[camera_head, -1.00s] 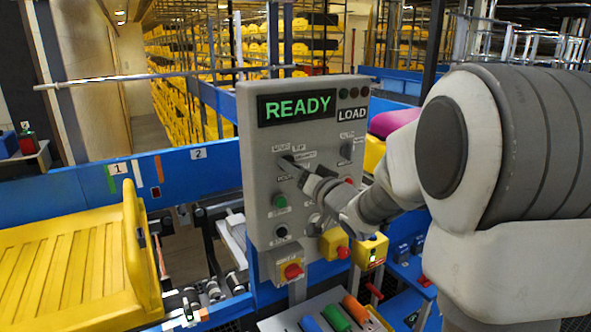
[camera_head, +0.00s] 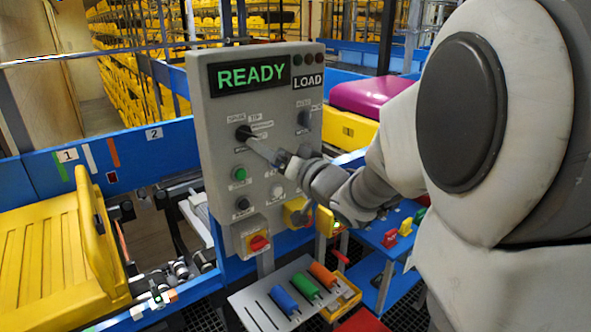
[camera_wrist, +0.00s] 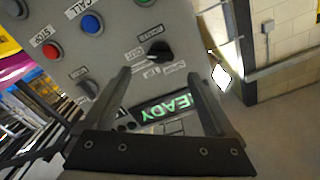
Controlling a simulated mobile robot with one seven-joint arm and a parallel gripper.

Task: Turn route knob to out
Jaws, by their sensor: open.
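The grey control panel (camera_head: 215,100) stands at the middle of the head view, with a green READY display (camera_head: 250,75) on top. The black route knob (camera_head: 243,132) is at its upper left, ringed by small labels. In the wrist view the knob (camera_wrist: 160,51) sits just beyond the fingertips, roughly between their lines. Its exact pointing direction is too small to tell. My gripper (camera_head: 262,150) is close in front of the panel, beside the knob. In the wrist view my gripper (camera_wrist: 158,75) is open, its two fingers apart with nothing between them.
A second dark knob (camera_head: 305,118) is to the right on the panel. Green (camera_head: 239,174) and dark (camera_head: 242,204) buttons lie below, and a red knob on yellow (camera_head: 258,243) at the lower edge. A yellow tray (camera_head: 40,250) is at left; colored handles (camera_head: 303,286) lie below.

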